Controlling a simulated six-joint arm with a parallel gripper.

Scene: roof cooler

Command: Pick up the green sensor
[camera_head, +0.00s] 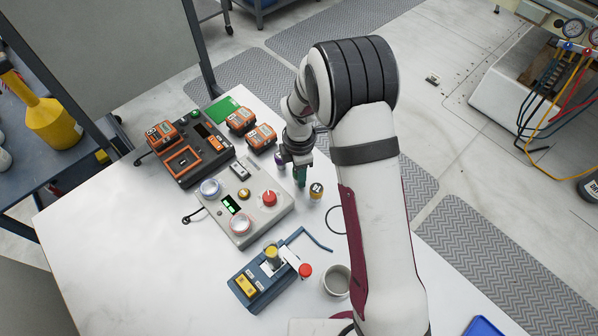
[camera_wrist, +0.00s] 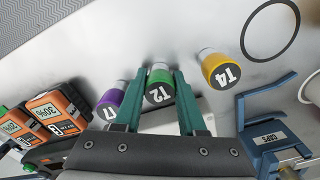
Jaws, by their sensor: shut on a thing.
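The green sensor (camera_wrist: 161,77) is a short cylinder with a dark cap labelled T2 in the wrist view. My gripper (camera_wrist: 159,74) has its two teal fingers shut on it, one on each side. In the head view, my gripper (camera_head: 300,176) is at the right edge of the white table, and its fingers hide most or all of the green sensor. I cannot tell whether the sensor is touching the table.
A purple sensor (camera_wrist: 108,101) stands close left of my fingers, and a yellow sensor labelled T4 (camera_wrist: 219,70) stands to the right. A grey button box (camera_head: 243,205), orange battery packs (camera_head: 261,137) with their charger, a blue fixture (camera_head: 262,281) and a cup (camera_head: 336,281) occupy the table.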

